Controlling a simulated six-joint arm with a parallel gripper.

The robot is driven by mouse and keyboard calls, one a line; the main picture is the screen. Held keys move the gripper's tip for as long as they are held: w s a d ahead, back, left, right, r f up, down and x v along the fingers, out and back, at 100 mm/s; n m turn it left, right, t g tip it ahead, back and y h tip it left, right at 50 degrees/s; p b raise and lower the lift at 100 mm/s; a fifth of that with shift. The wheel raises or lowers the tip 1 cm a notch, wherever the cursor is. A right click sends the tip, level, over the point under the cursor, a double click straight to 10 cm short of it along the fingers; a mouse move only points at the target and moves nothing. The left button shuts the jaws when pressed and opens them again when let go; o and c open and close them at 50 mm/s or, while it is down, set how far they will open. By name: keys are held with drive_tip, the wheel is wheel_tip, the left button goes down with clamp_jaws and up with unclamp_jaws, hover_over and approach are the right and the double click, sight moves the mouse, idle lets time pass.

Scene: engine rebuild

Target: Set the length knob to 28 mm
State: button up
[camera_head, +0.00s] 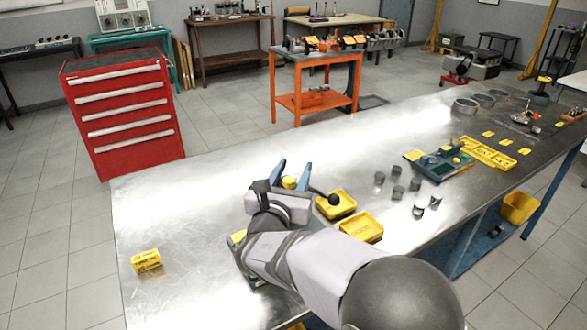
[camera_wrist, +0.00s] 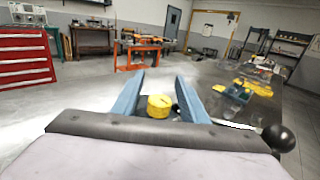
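My gripper (camera_head: 293,166) is above the near left part of the steel bench, its two blue fingers apart. A round yellow piece, perhaps the length knob (camera_head: 289,183), shows between the fingers. In the wrist view, the yellow piece (camera_wrist: 159,105) also lies between the fingers of my gripper (camera_wrist: 159,76), with visible gaps to both. I cannot tell whether it is between them or beyond. A black ball (camera_head: 334,199) is right of the gripper; it also shows in the wrist view (camera_wrist: 279,138). My arm hides most of a blue-green device below. No scale reading is legible.
Two yellow trays (camera_head: 361,227) are right of my gripper, with several small grey cylinders (camera_head: 397,192) beyond. A yellow labelled block (camera_head: 146,261) is at the left. The bench (camera_head: 190,205) is bare between it and the gripper. A red drawer cabinet (camera_head: 122,115) stands behind.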

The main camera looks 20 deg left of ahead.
clamp_jaws()
drive_tip(key=shift+f, duration=0.1)
drive_tip(key=shift+y+b, duration=0.3)
drive_tip(key=shift+b, duration=0.35)
drive_tip(key=y+b, duration=0.1)
drive_tip(key=b, duration=0.1)
drive_tip(key=n+y+b, duration=0.1)
drive_tip(key=shift+a+f+n+b, duration=0.1)
drive_tip(key=shift+a+n+b, duration=0.1)
drive_tip(key=shift+n+b, duration=0.15)
drive_tip(key=shift+a+n+g+y+b, duration=0.25)
drive_tip(key=shift+n+y+b, duration=0.2)
drive_tip(key=shift+y+b, duration=0.45)
drive_tip(key=shift+r, duration=0.25)
